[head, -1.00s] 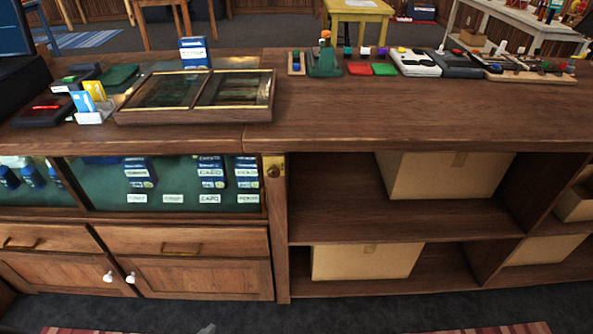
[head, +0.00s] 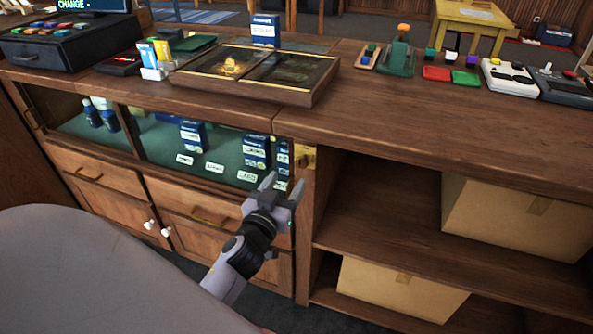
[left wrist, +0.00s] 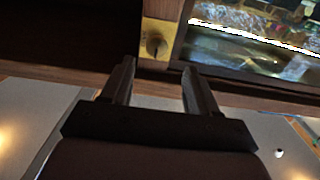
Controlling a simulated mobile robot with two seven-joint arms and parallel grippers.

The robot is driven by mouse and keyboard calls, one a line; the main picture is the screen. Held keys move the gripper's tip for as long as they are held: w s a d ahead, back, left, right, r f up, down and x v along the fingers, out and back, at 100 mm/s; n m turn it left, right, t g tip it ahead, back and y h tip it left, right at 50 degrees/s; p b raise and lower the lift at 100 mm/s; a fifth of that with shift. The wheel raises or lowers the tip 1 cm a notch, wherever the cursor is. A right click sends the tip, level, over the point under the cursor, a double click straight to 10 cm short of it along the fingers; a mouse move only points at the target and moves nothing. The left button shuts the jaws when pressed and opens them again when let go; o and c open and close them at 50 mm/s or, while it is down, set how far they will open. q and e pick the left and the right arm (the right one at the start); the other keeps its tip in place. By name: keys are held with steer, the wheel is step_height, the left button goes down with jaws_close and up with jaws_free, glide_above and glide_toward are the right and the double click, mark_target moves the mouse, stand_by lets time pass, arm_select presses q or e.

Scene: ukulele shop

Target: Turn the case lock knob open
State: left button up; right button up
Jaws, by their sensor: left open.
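The case lock knob is a small dark brass knob on a brass plate (head: 307,159), on the wooden post at the right end of the glass-fronted case (head: 226,171). In the left wrist view the knob (left wrist: 155,44) shows clearly, just beyond and between my two fingertips. My left gripper (head: 284,187) is open and empty, in front of the case's lower right corner, below and left of the brass plate in the head view. In the left wrist view my left gripper (left wrist: 158,68) has its fingers apart, with nothing between them. My right gripper is not in view.
A display box (head: 312,96) lies on the counter above the case. Open shelves with cardboard boxes (head: 512,215) are to the right of the post. Drawers and cupboard doors with white knobs (head: 149,225) are below the case.

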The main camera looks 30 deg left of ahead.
mark_target(300, 163)
arm_select(q)
steer(key=shift+d+x, duration=0.2)
steer(key=shift+x, duration=3.5)
steer(key=c, duration=1)
